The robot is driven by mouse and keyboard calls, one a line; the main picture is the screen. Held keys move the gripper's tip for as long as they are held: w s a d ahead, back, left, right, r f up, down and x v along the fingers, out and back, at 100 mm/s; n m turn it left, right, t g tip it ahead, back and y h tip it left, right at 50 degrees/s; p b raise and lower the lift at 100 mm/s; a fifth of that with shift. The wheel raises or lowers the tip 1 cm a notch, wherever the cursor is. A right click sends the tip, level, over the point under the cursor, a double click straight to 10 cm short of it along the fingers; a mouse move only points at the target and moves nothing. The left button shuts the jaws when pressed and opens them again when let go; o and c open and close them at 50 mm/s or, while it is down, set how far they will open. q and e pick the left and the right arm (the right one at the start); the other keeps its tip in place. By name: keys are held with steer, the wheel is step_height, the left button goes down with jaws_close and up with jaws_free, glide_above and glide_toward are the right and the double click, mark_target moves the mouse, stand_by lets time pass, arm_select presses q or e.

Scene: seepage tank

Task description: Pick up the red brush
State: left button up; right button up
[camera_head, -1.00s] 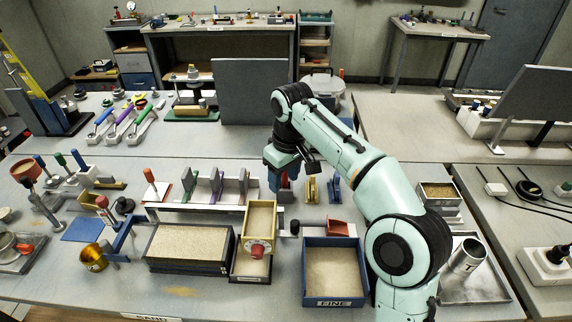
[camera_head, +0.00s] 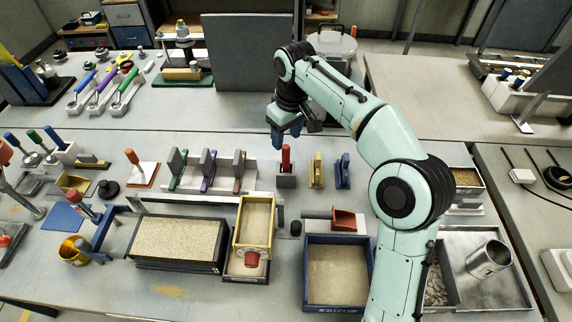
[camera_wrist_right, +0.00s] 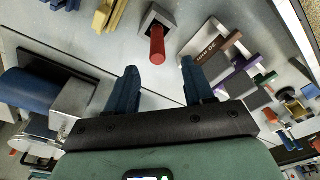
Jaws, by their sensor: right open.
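What looks like the red brush (camera_head: 286,156) stands upright in a small grey block (camera_head: 286,182) in the middle of the near table. In the right wrist view, its red handle (camera_wrist_right: 157,46) shows just beyond the gap between my fingertips; the bristle end is hidden in the block. My right gripper (camera_head: 286,134) is just behind and above it in the head view. In the wrist view, my right gripper (camera_wrist_right: 160,68) is open and empty, its blue fingers apart and not visibly touching the handle. My left gripper is not in view.
A yellow tool (camera_head: 316,170) and a blue tool (camera_head: 343,171) stand just right of the red brush. A rack with green, purple and brown plates (camera_head: 209,170) stands to its left. Sand trays (camera_head: 308,272) lie in front. A dark grey panel (camera_head: 246,60) rises behind.

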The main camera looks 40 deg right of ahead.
mark_target(285, 155)
steer(key=f, duration=0.4)
steer(key=shift+w+b, duration=0.25)
steer(key=shift+b, duration=0.05)
step_height(285, 155, down, 4)
steer(key=shift+d+r+b, duration=0.15)
steer(key=shift+r+b, duration=0.1)
steer(key=shift+b, duration=0.15)
steer(key=shift+w+f, duration=0.15)
steer(key=shift+f, duration=0.4)
jaws_close()
